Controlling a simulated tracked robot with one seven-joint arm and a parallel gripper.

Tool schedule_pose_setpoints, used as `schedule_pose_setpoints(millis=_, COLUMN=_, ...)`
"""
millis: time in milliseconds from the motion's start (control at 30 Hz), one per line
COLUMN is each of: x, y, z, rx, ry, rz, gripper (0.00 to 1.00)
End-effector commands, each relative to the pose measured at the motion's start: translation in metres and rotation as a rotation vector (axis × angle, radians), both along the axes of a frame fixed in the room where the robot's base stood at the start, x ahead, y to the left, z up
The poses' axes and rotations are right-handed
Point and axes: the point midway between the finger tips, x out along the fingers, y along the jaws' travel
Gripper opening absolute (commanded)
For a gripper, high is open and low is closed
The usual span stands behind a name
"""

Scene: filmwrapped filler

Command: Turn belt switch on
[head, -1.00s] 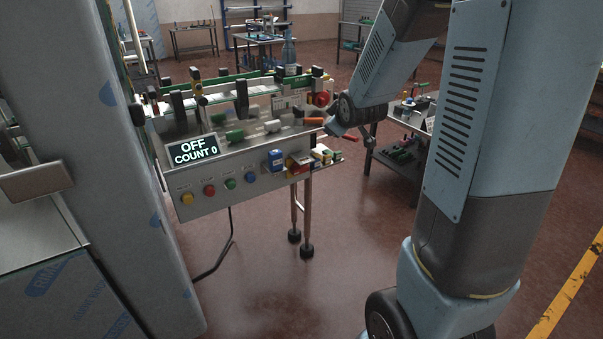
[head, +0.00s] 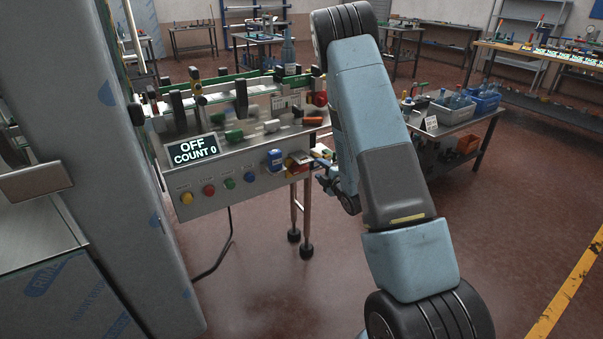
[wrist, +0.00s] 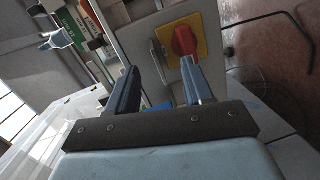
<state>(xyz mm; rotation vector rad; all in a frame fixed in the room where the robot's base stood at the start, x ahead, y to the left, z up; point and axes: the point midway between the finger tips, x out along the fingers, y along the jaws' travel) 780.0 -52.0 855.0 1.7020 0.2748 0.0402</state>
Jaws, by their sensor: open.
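A red rotary knob on a yellow square plate (wrist: 203,51) shows in the wrist view, fixed to a grey panel (wrist: 145,45); I take this red knob (wrist: 184,41) as the belt switch. My gripper (wrist: 160,68) is open with nothing between its fingers. The right finger's tip appears just below the knob; I cannot tell whether they touch. The left finger is further left, over the panel. In the head view the conveyor unit's display (head: 193,150) reads "OFF COUNT 0".
The conveyor's front has yellow (head: 187,198), red (head: 209,190), green (head: 230,183) and blue (head: 250,177) buttons. A grey column (head: 110,170) is at left.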

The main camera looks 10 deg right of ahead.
Motion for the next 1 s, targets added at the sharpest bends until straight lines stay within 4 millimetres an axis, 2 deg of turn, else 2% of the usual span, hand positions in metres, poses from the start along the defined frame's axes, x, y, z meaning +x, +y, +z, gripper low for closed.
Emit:
schedule_pose_setpoints(millis=33, x=-0.005, y=0.001, z=-0.015, rx=-0.020, ry=-0.017, rz=0.020, gripper=0.51)
schedule_pose_setpoints(millis=200, x=-0.018, y=0.003, z=-0.044, rx=-0.078, ry=-0.098, rz=0.077, gripper=0.51)
schedule_pose_setpoints(millis=367, x=-0.029, y=0.006, z=-0.058, rx=-0.106, ry=-0.146, rz=0.107, gripper=0.51)
schedule_pose_setpoints(millis=533, x=-0.030, y=0.008, z=-0.062, rx=-0.115, ry=-0.167, rz=0.118, gripper=0.51)
schedule_pose_setpoints(millis=667, x=-0.018, y=0.011, z=-0.061, rx=-0.116, ry=-0.169, rz=0.119, gripper=0.51)
schedule_pose_setpoints(millis=1000, x=0.037, y=0.029, z=-0.061, rx=-0.115, ry=-0.169, rz=0.118, gripper=0.51)
